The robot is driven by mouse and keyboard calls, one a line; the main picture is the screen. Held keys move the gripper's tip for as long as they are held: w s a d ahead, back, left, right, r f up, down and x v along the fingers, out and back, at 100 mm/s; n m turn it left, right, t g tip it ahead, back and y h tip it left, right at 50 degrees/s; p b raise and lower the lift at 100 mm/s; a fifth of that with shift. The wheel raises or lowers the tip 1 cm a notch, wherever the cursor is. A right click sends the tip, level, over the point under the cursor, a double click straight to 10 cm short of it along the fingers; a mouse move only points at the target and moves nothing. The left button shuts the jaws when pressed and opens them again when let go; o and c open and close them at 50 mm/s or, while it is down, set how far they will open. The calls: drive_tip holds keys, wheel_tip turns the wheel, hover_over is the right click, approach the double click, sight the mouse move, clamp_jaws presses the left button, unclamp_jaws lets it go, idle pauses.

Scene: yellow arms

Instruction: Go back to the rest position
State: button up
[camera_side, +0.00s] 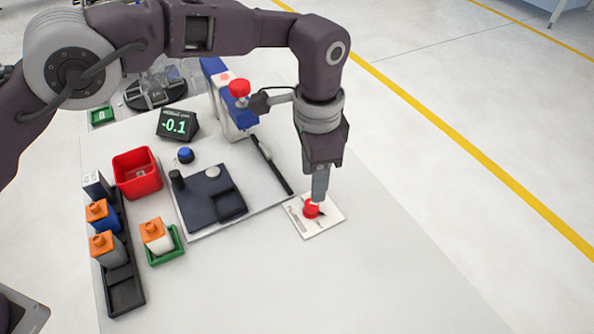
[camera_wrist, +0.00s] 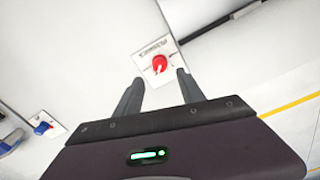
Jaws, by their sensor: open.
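My gripper (camera_side: 319,190) points down just above a red knob (camera_side: 311,209) on a white labelled plate (camera_side: 325,224) at the right of the work table. In the wrist view the two fingers of my gripper (camera_wrist: 158,88) are apart, with nothing between them. The red knob (camera_wrist: 159,64) and its plate show just beyond the fingertips. In the side view one finger overlaps the knob, so I cannot tell whether it touches it.
A dark fixture (camera_side: 205,200) and a blue-and-white stand with a red top (camera_side: 239,88) are left of my gripper. A red bin (camera_side: 137,173), a display reading -0.1 (camera_side: 177,124) and orange-capped bottles (camera_side: 103,214) stand further left. The table's front right is clear.

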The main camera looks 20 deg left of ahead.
drive_tip(key=s+a+r+n+t, duration=0.1)
drive_tip(key=s+a+r+n, duration=0.15)
drive_tip(key=a+r, duration=0.75)
drive_tip(key=s+a+r+n+t, duration=0.1)
drive_tip(key=s+a+r+n, duration=0.15)
drive_tip(key=a+r, duration=0.7)
drive_tip(key=s+a+r+n+t, duration=0.2)
drive_tip(key=s+a+r+n, duration=0.15)
drive_tip(key=s+a, duration=0.5)
drive_tip(key=s+a+f+n, duration=0.2)
drive_tip(key=s, duration=0.4)
drive_tip(key=s+a+f+n+t, duration=0.1)
drive_tip(key=s+a+f, duration=0.2)
drive_tip(key=s, duration=0.2)
drive_tip(key=shift+s+n+t, duration=0.3)
drive_tip(key=shift+s+n, duration=0.05)
drive_tip(key=shift+s, duration=0.05)
